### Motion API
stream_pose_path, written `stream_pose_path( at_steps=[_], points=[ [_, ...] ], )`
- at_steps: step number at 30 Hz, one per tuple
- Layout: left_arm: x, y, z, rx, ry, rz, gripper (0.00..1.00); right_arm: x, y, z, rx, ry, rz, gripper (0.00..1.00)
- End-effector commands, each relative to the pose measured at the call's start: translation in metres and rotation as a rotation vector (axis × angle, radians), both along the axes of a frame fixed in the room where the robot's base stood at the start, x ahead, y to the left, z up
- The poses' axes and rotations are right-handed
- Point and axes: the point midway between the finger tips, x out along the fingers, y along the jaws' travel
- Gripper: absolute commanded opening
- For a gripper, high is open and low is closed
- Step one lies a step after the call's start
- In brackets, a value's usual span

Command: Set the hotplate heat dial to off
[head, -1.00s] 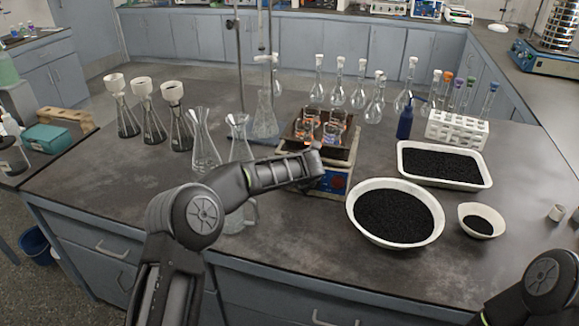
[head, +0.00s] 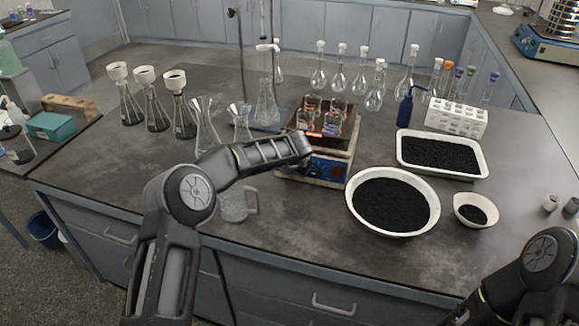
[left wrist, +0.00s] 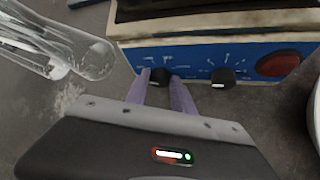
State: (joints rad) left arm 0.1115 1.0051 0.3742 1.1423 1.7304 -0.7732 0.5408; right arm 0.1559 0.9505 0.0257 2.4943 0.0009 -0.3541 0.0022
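The hotplate (head: 328,168) stands on the bench with a blue front panel, seen close in the left wrist view (left wrist: 195,57). That panel has a left black dial (left wrist: 160,76), a right black dial (left wrist: 223,78) and a round red control (left wrist: 279,65). I cannot read which dial is for heat. My left gripper (left wrist: 160,82) has its two purple fingers on either side of the left dial, which fills the gap; whether they pinch it is unclear. In the head view my left wrist hides these fingers. My right arm shows at the bottom right, its gripper out of frame.
Several small beakers (head: 333,122) sit on the hotplate's top. A glass mug (head: 234,204) and flasks (head: 203,125) stand left of it. A bowl of black grains (head: 392,205) and a white tray (head: 441,154) stand to the right.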

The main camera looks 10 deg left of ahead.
Motion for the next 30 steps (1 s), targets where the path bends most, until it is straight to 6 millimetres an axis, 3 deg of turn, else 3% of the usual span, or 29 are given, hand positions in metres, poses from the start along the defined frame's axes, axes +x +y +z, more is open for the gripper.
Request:
stream_pose_path(
  at_steps=[6,17,30],
  points=[
    [0.000,0.000,0.000,0.002,0.000,-0.001,0.48,0.000,0.000,0.000,0.000,0.000,0.000,0.36],
    [-0.003,-0.001,0.004,0.002,-0.001,-0.002,0.48,0.000,0.000,-0.001,0.000,0.000,0.000,0.36],
    [-0.040,-0.014,0.052,0.002,-0.002,-0.003,0.48,0.001,0.001,-0.011,0.002,-0.004,0.001,0.36]
  ],
)
